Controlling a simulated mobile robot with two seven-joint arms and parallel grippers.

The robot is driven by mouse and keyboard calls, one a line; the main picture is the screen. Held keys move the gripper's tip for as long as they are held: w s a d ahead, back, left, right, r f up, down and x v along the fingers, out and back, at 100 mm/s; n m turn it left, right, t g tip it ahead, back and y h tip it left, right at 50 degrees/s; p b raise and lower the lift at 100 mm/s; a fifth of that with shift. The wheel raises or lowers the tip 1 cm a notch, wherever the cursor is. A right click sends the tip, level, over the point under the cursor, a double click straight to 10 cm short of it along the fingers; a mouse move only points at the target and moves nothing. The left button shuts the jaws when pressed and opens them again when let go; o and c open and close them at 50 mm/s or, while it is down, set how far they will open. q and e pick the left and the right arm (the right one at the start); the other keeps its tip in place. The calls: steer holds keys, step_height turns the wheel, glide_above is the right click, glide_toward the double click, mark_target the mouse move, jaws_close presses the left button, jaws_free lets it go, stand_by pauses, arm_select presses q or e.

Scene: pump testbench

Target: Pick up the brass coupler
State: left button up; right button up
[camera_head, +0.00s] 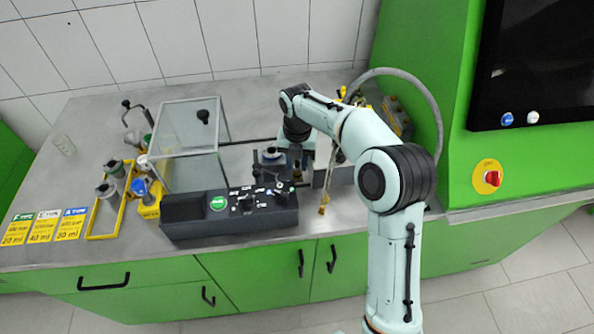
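A brass-coloured coupler (323,204) shows at the lower end of a thin line that hangs down near the front of the bench, right of the black control box. A smaller brass-coloured part (297,175) shows just below my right gripper (295,163). My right arm comes in from the lower right, bends over the bench and points its gripper down behind the control box. The gripper's fingers are small and dark against the fixture, so I cannot tell whether they are open or shut. My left gripper is not in view.
The black control box (229,213) stands at the bench front. A clear enclosure (188,147) stands behind it. A yellow rack (108,207) with bottles and coloured volume cards (44,227) lie left. A grey hose (428,95) arches behind my arm. A red emergency knob (492,178) is at right.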

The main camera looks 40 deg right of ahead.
mark_target(297, 166)
steer(key=shift+f, duration=1.5)
jaws_close()
